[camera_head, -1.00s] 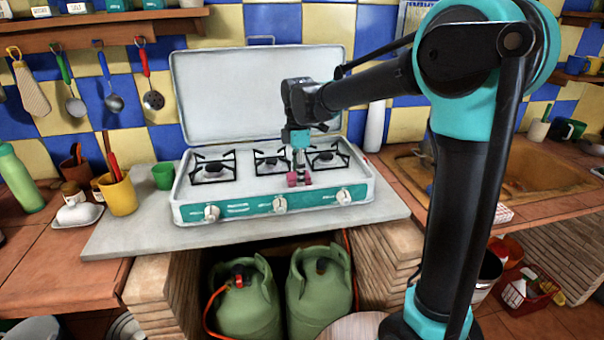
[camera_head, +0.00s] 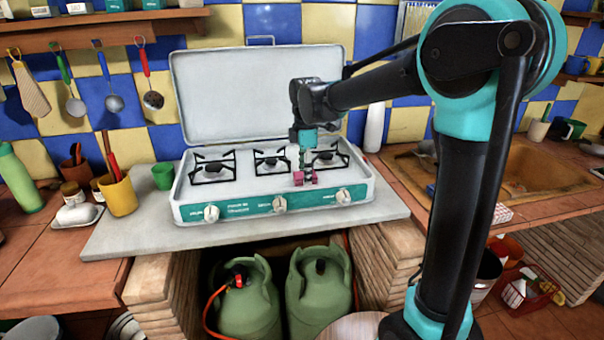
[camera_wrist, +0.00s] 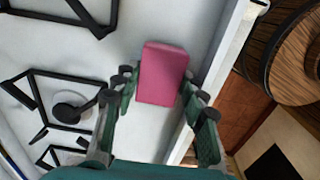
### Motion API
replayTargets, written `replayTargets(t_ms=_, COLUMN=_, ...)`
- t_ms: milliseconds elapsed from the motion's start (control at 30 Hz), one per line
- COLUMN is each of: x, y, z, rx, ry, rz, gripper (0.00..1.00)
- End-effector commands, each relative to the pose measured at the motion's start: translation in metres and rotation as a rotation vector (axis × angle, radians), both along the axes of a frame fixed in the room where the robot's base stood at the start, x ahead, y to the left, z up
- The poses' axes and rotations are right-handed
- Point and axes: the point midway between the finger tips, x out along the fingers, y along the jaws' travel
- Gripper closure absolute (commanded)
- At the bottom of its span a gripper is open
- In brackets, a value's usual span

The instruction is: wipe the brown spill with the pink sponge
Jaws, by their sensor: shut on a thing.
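The pink sponge (camera_head: 299,179) is held by my gripper (camera_head: 304,170) over the front part of the white stove top (camera_head: 235,192), near the right-hand burners. In the wrist view the sponge (camera_wrist: 162,72) sits between the two fingers of my gripper (camera_wrist: 157,84), which are shut on it. The sponge is over the white surface close to the stove's edge. I cannot tell whether it touches the surface. I see no brown spill in either view; the area under the sponge is hidden.
Black burner grates (camera_head: 212,168) stand close behind and left of the sponge. The stove's raised lid (camera_head: 255,90) is at the back. Control knobs (camera_head: 280,204) line the front. A green cup (camera_head: 163,176) and a yellow cup (camera_head: 118,195) stand to the left.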

Motion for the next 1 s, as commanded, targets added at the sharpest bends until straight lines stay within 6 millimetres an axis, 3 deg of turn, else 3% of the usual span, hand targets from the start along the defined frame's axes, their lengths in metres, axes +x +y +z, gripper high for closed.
replayTargets(t_ms=1000, x=0.009, y=-0.034, z=-0.002, rx=-0.001, ry=0.000, rz=-0.001, gripper=0.81)
